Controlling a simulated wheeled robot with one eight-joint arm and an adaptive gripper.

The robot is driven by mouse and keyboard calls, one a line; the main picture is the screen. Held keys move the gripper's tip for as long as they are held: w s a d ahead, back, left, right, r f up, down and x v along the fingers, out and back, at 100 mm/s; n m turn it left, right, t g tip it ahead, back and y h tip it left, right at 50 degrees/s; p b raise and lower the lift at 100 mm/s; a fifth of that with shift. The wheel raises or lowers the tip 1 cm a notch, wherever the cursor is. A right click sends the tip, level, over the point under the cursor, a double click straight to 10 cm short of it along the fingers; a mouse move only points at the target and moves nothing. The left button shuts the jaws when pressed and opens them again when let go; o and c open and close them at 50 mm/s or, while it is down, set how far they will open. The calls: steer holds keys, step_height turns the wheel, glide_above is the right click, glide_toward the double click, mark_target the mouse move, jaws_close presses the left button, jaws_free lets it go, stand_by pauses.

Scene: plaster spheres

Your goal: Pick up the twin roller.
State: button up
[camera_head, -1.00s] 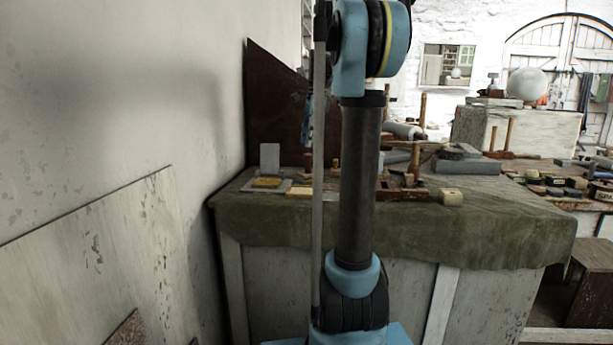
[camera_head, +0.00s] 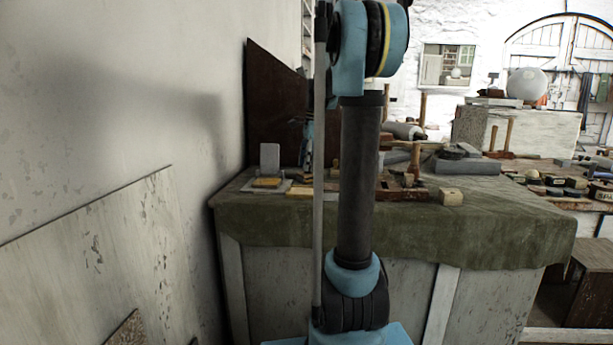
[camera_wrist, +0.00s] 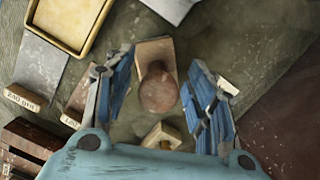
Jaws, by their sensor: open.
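In the wrist view my gripper (camera_wrist: 163,72) points down at the bench with its two blue fingers spread. Between the fingers, below them, is a pale wooden block (camera_wrist: 154,52) with a round brown knob-like end (camera_wrist: 159,90) facing the camera. I cannot tell whether this is the twin roller, and no other thing shows clearly as one. No grip on it is seen. In the head view my gripper (camera_head: 307,145) is partly hidden behind my arm, low over the left back of the bench.
A yellow-rimmed tray (camera_wrist: 68,22) and labelled slabs (camera_wrist: 40,75) lie left of the fingers. A small cream block (camera_wrist: 162,136) lies near the palm. The cloth-covered bench (camera_head: 490,225) holds several tools, with a grey cylinder (camera_head: 404,130) at the back. A wall stands close on the left.

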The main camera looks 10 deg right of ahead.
jaws_close()
steer(key=shift+r, duration=0.1)
stand_by(0.3)
step_height(320, 180, up, 10)
steer(key=shift+f, duration=0.1)
stand_by(0.5)
steer(key=c, duration=1.1)
jaws_free()
